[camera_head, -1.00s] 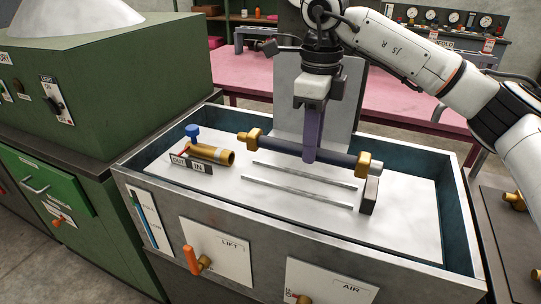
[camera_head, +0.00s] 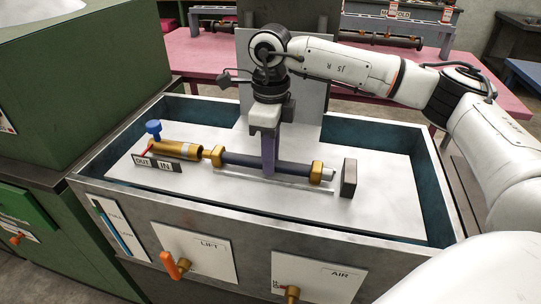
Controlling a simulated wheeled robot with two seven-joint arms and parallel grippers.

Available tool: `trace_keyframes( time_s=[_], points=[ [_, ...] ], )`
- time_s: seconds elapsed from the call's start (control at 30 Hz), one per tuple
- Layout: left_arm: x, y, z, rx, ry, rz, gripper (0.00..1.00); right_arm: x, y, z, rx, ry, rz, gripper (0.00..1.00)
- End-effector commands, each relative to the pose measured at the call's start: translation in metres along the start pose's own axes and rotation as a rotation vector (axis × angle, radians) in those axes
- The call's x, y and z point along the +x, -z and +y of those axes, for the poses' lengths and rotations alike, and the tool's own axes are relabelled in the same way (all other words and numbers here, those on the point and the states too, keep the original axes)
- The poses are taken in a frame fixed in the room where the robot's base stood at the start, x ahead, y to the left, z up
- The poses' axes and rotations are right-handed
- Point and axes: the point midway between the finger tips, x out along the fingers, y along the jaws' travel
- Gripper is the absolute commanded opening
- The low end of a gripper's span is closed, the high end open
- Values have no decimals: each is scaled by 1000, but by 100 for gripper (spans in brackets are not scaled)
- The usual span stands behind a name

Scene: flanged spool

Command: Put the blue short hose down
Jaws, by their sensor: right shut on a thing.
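The blue short hose (camera_head: 243,161) is a dark blue tube with a brass nut at each end and a small silvery tip at its right end. It lies level, left to right, over the white floor of the grey tank (camera_head: 385,232). My right gripper (camera_head: 268,168) comes down from above and is shut on the hose near its middle, hiding part of it. The hose's left nut is at the open end of the brass fitting (camera_head: 184,150); I cannot tell whether they join. My left gripper is not in view.
A dark block (camera_head: 348,178) stands right of the hose, with a gap between them. A pale rail (camera_head: 305,187) runs beside the hose on the near side. OUT and IN labels (camera_head: 158,163) stand before the fitting, which has a blue knob (camera_head: 153,127). The tank floor at right is clear.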

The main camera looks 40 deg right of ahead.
Motion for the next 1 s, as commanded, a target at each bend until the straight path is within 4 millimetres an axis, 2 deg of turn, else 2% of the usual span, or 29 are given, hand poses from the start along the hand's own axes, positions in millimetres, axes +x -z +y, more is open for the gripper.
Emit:
trace_keyframes(
  time_s=[0.33,0.37,0.43,0.47,0.83,1.0],
  points=[
    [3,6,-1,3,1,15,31,4,-1,0,-1,2,-3,0],
    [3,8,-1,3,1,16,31,3,0,0,-1,1,-2,27],
    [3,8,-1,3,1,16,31,3,0,0,-1,1,-1,38],
    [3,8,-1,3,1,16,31,3,0,0,-1,1,-1,40],
    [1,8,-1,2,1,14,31,-4,-1,0,-1,2,-3,40],
    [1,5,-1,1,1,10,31,-31,-2,-1,-1,4,-6,40]
  ],
)
